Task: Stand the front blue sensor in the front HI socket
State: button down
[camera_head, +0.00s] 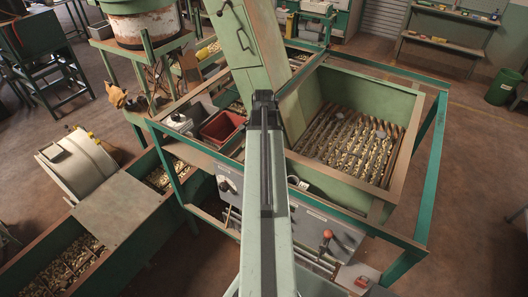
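I cannot make out a blue sensor or a HI socket in the head view. A long pale bar with a dark rail rises through the middle of the picture and covers part of the hopper frame behind it. It looks like my own arm, but no gripper fingers show. A grey panel (310,228) with small labels runs along the front of the green frame; its lettering is too small to read.
A green hopper (345,188) full of nuts stands right of centre inside a green frame (437,130). A red bin (222,127) sits left of the bar. A red-orange knob (327,234) stands on the panel. The brown floor (470,200) at right is clear.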

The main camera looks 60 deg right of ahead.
jog(key=shift+f, duration=0.25)
jog(key=c, duration=1.3)
grip_release()
